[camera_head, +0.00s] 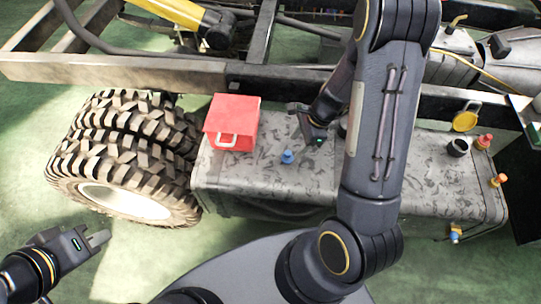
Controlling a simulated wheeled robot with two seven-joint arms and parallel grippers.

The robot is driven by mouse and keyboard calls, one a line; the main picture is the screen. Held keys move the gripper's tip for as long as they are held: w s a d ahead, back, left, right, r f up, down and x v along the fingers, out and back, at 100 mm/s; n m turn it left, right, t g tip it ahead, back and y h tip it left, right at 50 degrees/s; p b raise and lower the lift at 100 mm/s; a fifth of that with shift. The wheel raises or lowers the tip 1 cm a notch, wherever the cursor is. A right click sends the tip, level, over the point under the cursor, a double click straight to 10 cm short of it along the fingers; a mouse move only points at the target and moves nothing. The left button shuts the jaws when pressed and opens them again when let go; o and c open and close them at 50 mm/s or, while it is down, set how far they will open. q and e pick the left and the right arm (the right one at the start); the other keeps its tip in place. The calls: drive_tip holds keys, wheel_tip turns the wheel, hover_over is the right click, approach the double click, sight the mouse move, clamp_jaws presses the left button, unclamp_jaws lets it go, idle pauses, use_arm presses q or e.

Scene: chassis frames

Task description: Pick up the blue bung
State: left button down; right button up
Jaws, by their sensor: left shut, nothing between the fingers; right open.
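The blue bung (287,157) stands on the worn grey metal box top, right of the red box. My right gripper (303,122) is open, above and slightly right of the bung and apart from it in the picture. My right arm crosses the middle of the view and covers part of the metal box top. My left gripper (104,242) is shut and empty at the lower left, over the green floor, away from the bung.
A red box with a white handle (231,123) stands left of the bung. The grey metal box (222,180) adjoins large tyres (125,160). A chassis rail (120,72) runs behind. A black cup (457,147), red bung (484,141) and orange bung (498,180) sit at the right.

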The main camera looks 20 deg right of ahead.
sight(290, 152)
drive_tip(key=x, duration=0.2)
drive_tip(key=b+x, duration=0.1)
drive_tip(key=x, duration=0.4)
drive_tip(key=shift+s+a, duration=0.1)
drive_tip(key=shift+a, duration=0.3)
drive_tip(key=c, duration=0.8)
drive_tip(key=shift+r, duration=0.1)
